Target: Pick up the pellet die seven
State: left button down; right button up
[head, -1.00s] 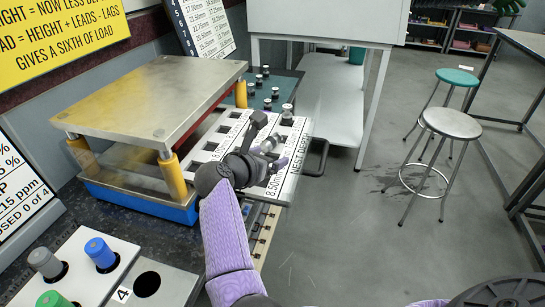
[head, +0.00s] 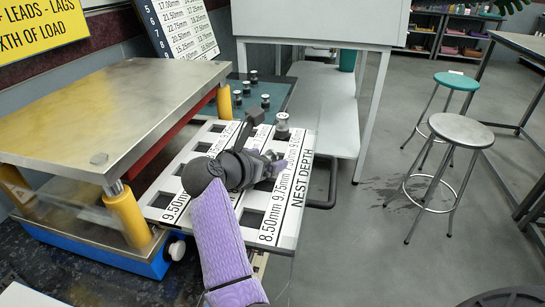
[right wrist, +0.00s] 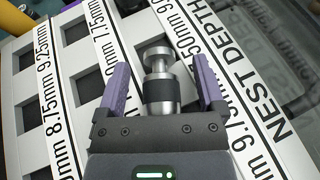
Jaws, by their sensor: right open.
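A silver pellet die with a black band (right wrist: 158,90) stands in the white nest plate, between the fingers of my right gripper (right wrist: 161,72) in the right wrist view. Gaps show on both sides of it, and the gripper is open. No number is readable on it. In the head view one die (head: 282,122) shows on the nest plate (head: 290,226), just beyond my right gripper (head: 272,164); it appears to be the same one. My left gripper is not in view.
Several similar dies stand on a dark green board (head: 270,86) behind the plate. A press with a steel top (head: 110,105) and yellow posts (head: 128,216) stands close left of my right arm. Open floor and two stools lie to the right.

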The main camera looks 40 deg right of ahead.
jog(key=shift+s+a, duration=0.1)
jog(key=shift+a, duration=0.1)
jog(key=shift+a+r, duration=0.1)
jog(key=shift+a, duration=0.1)
jog(key=shift+c, duration=0.7)
grip_shut()
